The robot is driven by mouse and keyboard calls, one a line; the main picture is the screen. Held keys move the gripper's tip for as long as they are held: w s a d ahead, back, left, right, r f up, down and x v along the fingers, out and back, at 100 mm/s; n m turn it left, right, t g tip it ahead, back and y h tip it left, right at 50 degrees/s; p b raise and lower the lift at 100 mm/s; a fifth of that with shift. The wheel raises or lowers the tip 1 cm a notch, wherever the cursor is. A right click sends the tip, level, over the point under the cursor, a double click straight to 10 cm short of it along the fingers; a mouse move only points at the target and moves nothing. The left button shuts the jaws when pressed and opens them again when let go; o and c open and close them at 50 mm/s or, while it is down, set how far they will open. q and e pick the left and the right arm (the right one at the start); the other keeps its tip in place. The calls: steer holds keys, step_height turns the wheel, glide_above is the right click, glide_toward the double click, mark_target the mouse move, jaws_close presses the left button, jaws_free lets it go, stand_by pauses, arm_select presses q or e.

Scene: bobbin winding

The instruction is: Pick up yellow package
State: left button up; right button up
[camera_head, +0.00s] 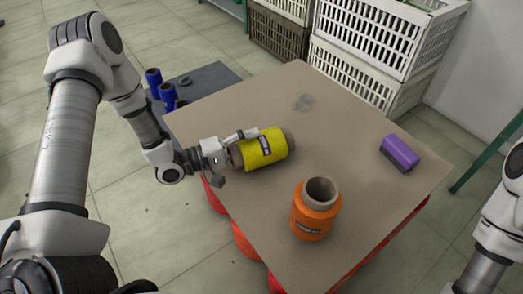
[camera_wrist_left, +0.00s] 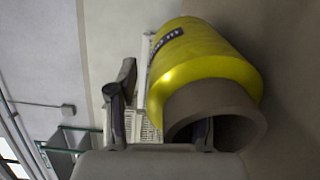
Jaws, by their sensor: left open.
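The yellow package (camera_head: 264,148) is a yellow spool on a grey-brown tube, lying on its side on the table (camera_head: 360,135). In the left wrist view the yellow spool (camera_wrist_left: 205,65) fills the upper right, with its hollow tube end facing me. My left gripper (camera_head: 236,145) is open at the near end of the spool. In the wrist view one finger of it (camera_wrist_left: 160,120) stands outside the spool, while the other is partly hidden inside or behind the tube end. Whether the fingers touch it I cannot tell.
An orange spool (camera_head: 315,210) stands upright near the table's front. A purple block-like object (camera_head: 400,152) lies at the right. White crates (camera_head: 365,40) stand behind the table. Blue spools (camera_head: 160,88) sit on a dark surface at the left. The table's middle is clear.

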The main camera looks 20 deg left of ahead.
arm_select(q)
jaws_close()
steer(key=shift+r, duration=0.1)
step_height(320, 180, up, 10)
steer(key=p, duration=0.4)
steer(key=w+d+n+t+y, duration=0.2)
steer(key=w+d, duration=0.2)
steer(key=d, duration=0.4)
steer(key=w+a+r+n+t+y, duration=0.2)
steer(key=a+r+n+y, duration=0.15)
steer(key=a+y, duration=0.2)
step_height(320, 180, up, 13)
steer(key=s+d+n+t+y+p, duration=0.1)
steer(key=y+p, duration=0.4)
steer(key=p, duration=1.8)
steer(key=shift+s+r+n, duration=0.2)
steer(key=shift+s+n, duration=0.35)
steer(key=shift+n, duration=0.8)
